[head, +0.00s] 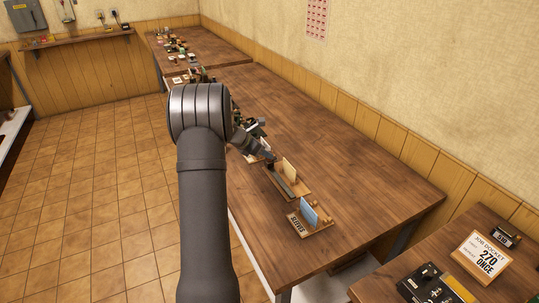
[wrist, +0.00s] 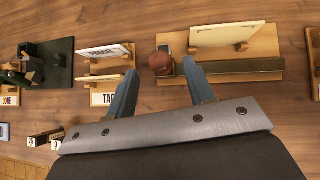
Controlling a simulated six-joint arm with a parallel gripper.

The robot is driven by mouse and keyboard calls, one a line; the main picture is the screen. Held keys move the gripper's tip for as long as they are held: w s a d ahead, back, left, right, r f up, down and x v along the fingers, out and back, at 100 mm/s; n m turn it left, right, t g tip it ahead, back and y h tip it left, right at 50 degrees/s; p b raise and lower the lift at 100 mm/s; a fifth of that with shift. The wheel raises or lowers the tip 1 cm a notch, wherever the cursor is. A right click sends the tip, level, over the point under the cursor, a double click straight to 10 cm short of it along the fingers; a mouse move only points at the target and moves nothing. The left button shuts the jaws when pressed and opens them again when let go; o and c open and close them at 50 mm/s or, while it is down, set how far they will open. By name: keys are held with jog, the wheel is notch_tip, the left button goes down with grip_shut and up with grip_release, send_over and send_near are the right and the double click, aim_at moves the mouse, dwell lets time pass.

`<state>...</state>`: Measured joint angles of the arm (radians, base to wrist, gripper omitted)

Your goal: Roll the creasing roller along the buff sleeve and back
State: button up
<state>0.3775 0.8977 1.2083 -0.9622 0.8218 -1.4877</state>
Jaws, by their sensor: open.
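The buff sleeve (wrist: 232,35) is a pale upright sheet on a wooden board; it also shows in the head view (head: 290,167). A dark flat strip (wrist: 238,67) runs along the board in front of it. A round brown knob (wrist: 159,62), which looks like the creasing roller's handle, stands at the strip's left end. My gripper (wrist: 159,72) is open, with a finger on either side of the knob. I cannot tell whether either finger touches it. In the head view my gripper (head: 266,156) is low at the board's far end, and the roller is mostly hidden.
A holder marked TAGS (wrist: 104,99) with a white card (wrist: 104,51) stands close left of my fingers. A dark green device (wrist: 60,65) is further left. A blue sleeve (head: 308,212) stands in the SLEEVES holder (head: 297,228) nearer the head camera. The wall side of the table (head: 350,150) is clear.

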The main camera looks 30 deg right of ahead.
jog(key=shift+x, duration=2.35)
grip_shut()
